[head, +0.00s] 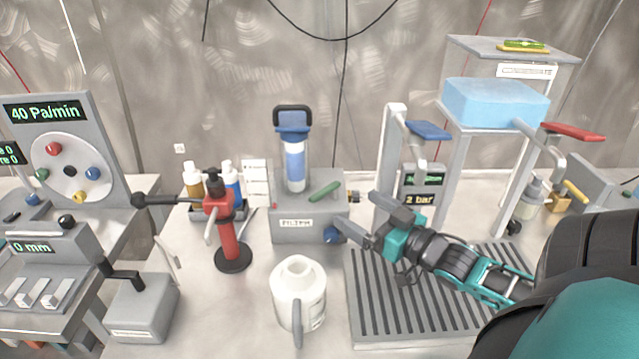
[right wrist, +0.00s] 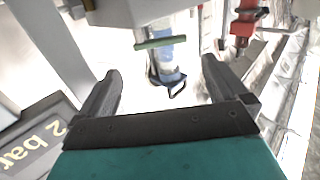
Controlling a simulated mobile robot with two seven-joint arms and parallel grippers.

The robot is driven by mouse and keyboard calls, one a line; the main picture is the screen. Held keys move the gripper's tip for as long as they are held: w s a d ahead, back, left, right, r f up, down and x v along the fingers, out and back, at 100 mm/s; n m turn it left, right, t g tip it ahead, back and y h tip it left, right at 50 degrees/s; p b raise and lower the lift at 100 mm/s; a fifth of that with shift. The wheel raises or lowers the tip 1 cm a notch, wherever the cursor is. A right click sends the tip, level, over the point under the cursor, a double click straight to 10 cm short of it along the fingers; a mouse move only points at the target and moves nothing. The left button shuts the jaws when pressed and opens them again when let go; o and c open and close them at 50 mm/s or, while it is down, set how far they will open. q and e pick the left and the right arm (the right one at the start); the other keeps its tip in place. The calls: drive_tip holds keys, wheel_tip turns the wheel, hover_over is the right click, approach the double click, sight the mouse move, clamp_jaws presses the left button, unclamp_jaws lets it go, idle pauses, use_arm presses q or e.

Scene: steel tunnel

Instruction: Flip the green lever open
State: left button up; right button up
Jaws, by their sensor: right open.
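The green lever (head: 324,191) is on the upper front of a grey box (head: 293,232), slanting up to the right in the head view. In the right wrist view the lever (right wrist: 160,43) spans the gap ahead of the fingers. A clear cylinder with blue contents (head: 295,165) and a blue cap stands on the box behind it. My right gripper (head: 358,214) is open and empty, right of and in front of the lever, apart from it. One fingertip shows close to the blue knob (head: 332,235) in the head view; contact cannot be told. My left gripper is not in view.
A white jug (head: 298,290) stands in front of the box. A red pump on a black base (head: 233,258) stands left. A grey press column with a "2 bar" display (head: 421,199) stands close right, behind my right gripper. A slatted grey platform (head: 375,325) lies below my right arm.

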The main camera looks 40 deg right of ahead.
sight(328, 192)
drive_tip(key=w, duration=0.8)
drive_tip(key=w+a+b, duration=0.1)
drive_tip(key=w, duration=0.3)
drive_tip(key=shift+w, duration=0.1)
drive_tip(key=shift+c, duration=0.5)
drive_tip(key=c, duration=1)
drive_tip(key=shift+s+a+n+g+y+b, duration=0.1)
drive_tip(key=shift+s+n+g+y+b, duration=0.1)
drive_tip(key=shift+n+y, duration=0.5)
drive_tip(key=shift+s+n+g+y+b, duration=0.15)
drive_tip(key=shift+n+y+b, duration=0.15)
drive_tip(key=shift+y, duration=0.65)
drive_tip(key=shift+s+a+n+g+y+b, duration=0.1)
drive_tip(key=shift+s+n+g+y+b, duration=0.05)
drive_tip(key=shift+n+y, duration=0.6)
drive_tip(key=o, duration=1.1)
drive_tip(key=shift+w+m, duration=0.1)
drive_tip(key=shift+m, duration=0.25)
